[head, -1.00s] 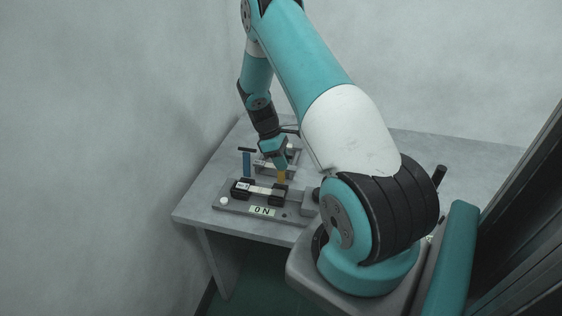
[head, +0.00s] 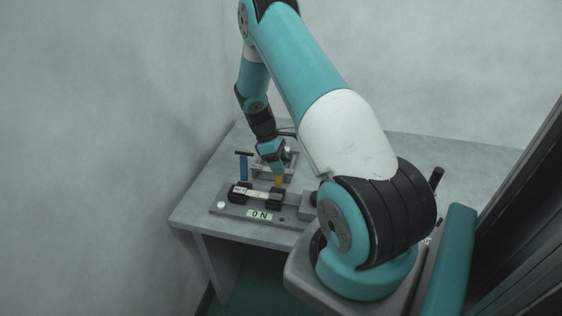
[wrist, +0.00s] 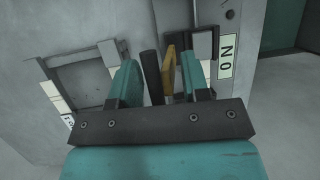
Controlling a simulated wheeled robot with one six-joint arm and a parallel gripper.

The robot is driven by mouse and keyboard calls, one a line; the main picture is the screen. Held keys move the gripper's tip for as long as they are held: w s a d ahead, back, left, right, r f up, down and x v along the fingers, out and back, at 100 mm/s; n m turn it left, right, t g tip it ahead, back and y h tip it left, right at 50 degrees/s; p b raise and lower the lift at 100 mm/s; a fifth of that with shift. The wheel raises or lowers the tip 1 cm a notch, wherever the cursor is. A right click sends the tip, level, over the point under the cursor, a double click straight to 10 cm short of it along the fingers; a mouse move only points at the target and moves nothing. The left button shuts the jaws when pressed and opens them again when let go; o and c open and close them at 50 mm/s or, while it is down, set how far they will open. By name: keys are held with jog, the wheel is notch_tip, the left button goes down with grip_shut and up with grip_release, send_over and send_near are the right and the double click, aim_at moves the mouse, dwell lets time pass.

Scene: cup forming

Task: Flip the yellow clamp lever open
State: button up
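The yellow clamp lever (head: 279,182) stands up at the right part of the clamp fixture (head: 232,210) on the table. In the wrist view the lever (wrist: 169,70) shows as a yellow upright piece between my two teal fingers. My gripper (wrist: 160,82) is open, with its fingers apart on either side of the lever. A black bar (wrist: 150,72) also stands between the fingers, left of the lever. The lever is nearer the right finger; I cannot tell whether they touch. In the head view my gripper (head: 277,171) is right above the lever and hides its upper part.
An "ON" label (head: 260,214) is on the fixture's front. A dark-topped blue post (head: 244,167) stands behind it at left. A grey frame (head: 291,160) is behind my gripper. The grey table (head: 200,205) is bare at left; a wall closes that side.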

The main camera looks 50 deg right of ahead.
jog(key=shift+r, duration=0.1)
jog(key=b+v, duration=0.1)
jog(key=v, duration=1.6)
jog(key=shift+b, duration=0.4)
jog(key=shift+w+r, duration=0.1)
jog(key=shift+w, duration=0.05)
